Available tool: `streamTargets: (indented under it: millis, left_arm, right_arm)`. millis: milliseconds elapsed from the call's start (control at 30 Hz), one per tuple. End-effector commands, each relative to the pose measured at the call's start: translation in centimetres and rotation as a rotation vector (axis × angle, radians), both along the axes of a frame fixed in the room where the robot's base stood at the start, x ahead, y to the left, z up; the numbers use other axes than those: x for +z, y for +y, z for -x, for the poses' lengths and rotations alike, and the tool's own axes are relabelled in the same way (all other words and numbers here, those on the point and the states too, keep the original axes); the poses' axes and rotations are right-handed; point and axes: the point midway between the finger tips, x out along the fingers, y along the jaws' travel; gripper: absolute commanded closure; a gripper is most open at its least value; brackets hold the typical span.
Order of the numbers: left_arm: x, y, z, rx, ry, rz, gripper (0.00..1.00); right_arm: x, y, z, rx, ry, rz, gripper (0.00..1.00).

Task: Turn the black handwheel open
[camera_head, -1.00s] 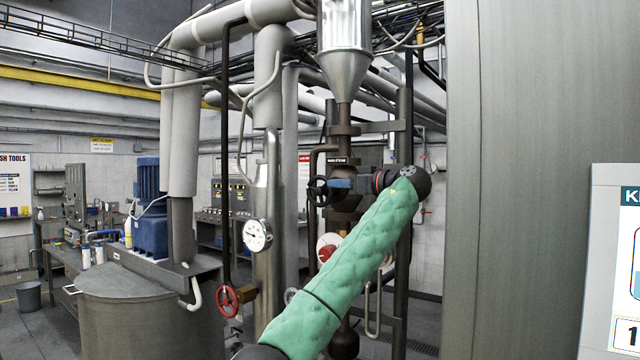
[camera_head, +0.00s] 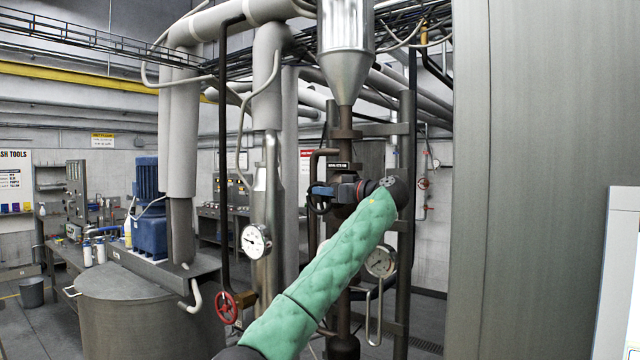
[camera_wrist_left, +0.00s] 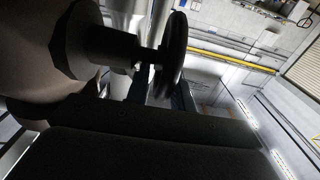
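The black handwheel (camera_head: 313,203) sits on the dark vertical pipe in the middle of the head view, mostly hidden behind my left gripper. In the left wrist view the handwheel (camera_wrist_left: 176,52) shows nearly edge-on, with its stem and the dark valve body to its left. My left gripper (camera_head: 318,190) reaches across the front of the wheel from the right. In the wrist view its fingers (camera_wrist_left: 162,92) stand apart, with the lower rim between them. A gap shows on the left of the rim; contact on the other side is unclear. My right gripper is not in view.
A red handwheel (camera_head: 227,307) is on a pipe lower left. One dial gauge (camera_head: 256,241) is left of my arm, another (camera_head: 380,262) right of it. A grey tank (camera_head: 140,310) stands at left; a large metal wall (camera_head: 535,150) fills the right.

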Motion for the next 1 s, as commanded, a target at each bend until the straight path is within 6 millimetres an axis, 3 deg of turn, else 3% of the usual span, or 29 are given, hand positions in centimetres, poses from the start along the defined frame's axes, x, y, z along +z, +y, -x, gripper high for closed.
streamTargets:
  millis: [200, 567, 700, 1000]
  left_arm:
    - [0.1, 1.3, -0.9, 0.000, 0.001, -0.001, 0.76]
    - [0.0, 1.5, -1.1, -0.001, 0.000, 0.000, 0.76]
    - [0.0, 1.5, -1.1, -0.001, 0.000, 0.000, 1.00]
    - [-0.1, 1.6, -1.1, -0.001, 0.009, 0.014, 1.00]
  right_arm:
    - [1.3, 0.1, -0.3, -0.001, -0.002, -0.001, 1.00]
    - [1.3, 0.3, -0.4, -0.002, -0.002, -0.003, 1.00]
    - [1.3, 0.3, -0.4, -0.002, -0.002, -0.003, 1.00]
    - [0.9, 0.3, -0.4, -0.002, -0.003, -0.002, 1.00]
